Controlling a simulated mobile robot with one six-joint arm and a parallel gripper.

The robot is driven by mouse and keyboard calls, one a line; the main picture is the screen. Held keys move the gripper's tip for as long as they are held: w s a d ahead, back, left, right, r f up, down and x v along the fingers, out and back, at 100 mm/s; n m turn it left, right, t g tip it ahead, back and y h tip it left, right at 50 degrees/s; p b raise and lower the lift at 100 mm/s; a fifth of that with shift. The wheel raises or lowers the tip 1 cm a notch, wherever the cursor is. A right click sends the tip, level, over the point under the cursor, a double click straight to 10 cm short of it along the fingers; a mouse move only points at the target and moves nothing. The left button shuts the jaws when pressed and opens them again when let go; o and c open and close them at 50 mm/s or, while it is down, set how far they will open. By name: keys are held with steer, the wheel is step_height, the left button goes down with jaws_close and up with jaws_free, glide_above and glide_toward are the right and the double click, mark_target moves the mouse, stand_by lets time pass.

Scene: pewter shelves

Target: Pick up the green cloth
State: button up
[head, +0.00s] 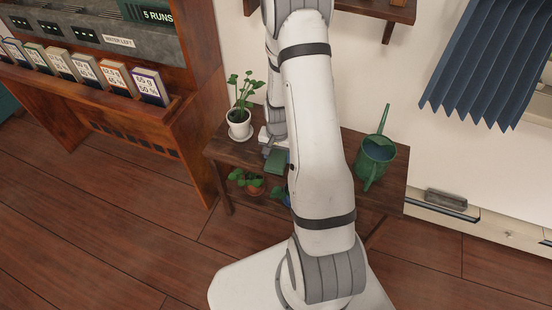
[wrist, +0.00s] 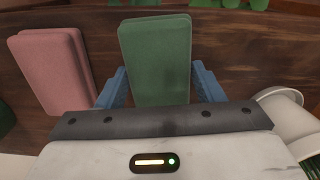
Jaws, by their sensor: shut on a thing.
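The green cloth (wrist: 154,60) is a folded, thick rectangle in the middle of the wrist view. The blue fingers of my gripper (wrist: 160,82) are on either side of it, shut on it. In the head view the green cloth (head: 276,161) shows just below my gripper (head: 268,152), over the front part of the wooden table. My arm hides part of this area. I cannot tell whether the cloth is clear of the tabletop.
A pink folded cloth (wrist: 52,68) lies left of the green one. A white potted plant (head: 239,122) stands left of my gripper, and a green watering can (head: 375,156) stands on the table's right (head: 396,185). Potted plants (head: 247,181) sit on its lower shelf.

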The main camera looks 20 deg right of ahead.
mark_target(277, 156)
steer(key=shift+r, duration=0.1)
step_height(277, 156, up, 10)
steer(key=p, duration=0.1)
stand_by(0.4)
steer(key=o, duration=0.3)
steer(key=shift+c, duration=1.1)
